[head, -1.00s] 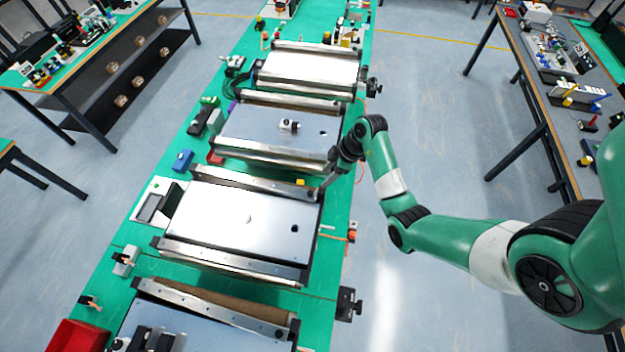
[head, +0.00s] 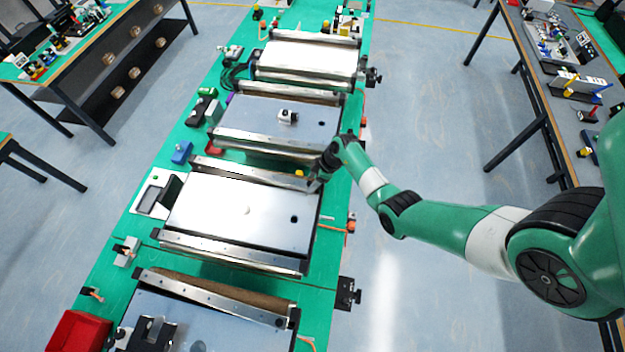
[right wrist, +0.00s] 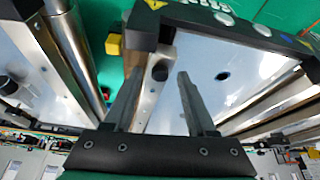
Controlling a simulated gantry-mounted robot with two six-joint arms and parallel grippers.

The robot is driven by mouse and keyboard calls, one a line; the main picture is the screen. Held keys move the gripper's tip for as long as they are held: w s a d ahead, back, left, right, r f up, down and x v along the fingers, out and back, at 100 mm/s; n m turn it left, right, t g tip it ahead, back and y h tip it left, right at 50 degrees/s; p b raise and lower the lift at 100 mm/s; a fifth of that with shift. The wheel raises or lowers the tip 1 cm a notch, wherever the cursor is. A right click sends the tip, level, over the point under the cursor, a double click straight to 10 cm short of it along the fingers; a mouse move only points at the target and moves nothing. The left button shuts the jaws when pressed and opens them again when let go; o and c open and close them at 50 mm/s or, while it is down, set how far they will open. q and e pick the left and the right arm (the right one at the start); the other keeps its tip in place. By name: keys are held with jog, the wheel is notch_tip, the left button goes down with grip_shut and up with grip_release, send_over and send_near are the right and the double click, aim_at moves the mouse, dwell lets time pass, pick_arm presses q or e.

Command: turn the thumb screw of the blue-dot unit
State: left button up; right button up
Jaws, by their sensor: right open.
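My right gripper (head: 314,186) is at the back right corner of the middle conveyor unit (head: 215,205). In the right wrist view its two fingers (right wrist: 160,74) are open and apart, with nothing held. My left gripper is not in view.
A yellow block (head: 299,173) sits close beside my right gripper. Another conveyor (head: 240,121) stands behind, and one (head: 245,332) in front. A blue box (head: 182,152) and a red bin (head: 78,332) lie along the left.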

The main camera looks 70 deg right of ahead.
grip_shut()
jog(key=shift+n, duration=0.3)
